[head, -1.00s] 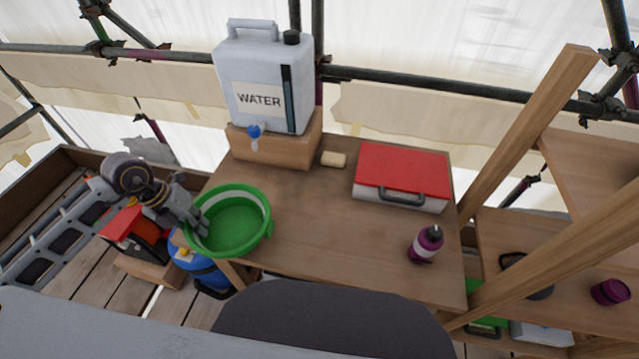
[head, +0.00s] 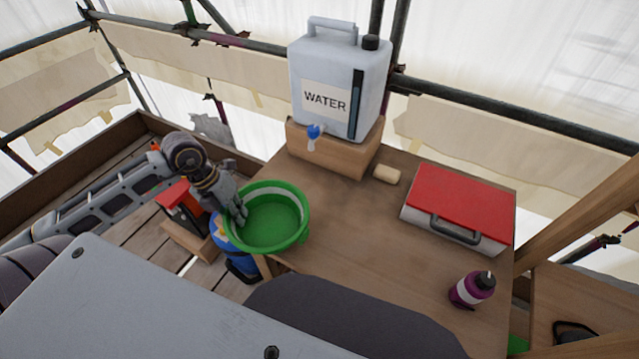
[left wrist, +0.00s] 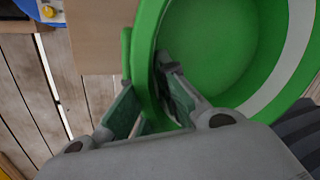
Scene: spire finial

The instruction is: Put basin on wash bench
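The green basin (head: 268,238), with a pale band inside, is at the left end of the wooden wash bench (head: 370,260) in the head view. It overlaps the bench's left edge; I cannot tell whether it touches the top. My left gripper (head: 240,212) is at the basin's left rim. In the left wrist view the basin (left wrist: 215,50) fills the upper right, and the gripper's fingers (left wrist: 150,112) lie on both sides of the rim, closed on it. My right gripper is not in view.
A water container (head: 335,80) stands on a wooden block (head: 330,148) at the back of the bench. A tan bar (head: 387,174), a red-lidded case (head: 462,200) and a purple bottle (head: 472,289) occupy the bench too. The bench middle is clear. A blue cylinder (head: 238,262) stands below the basin.

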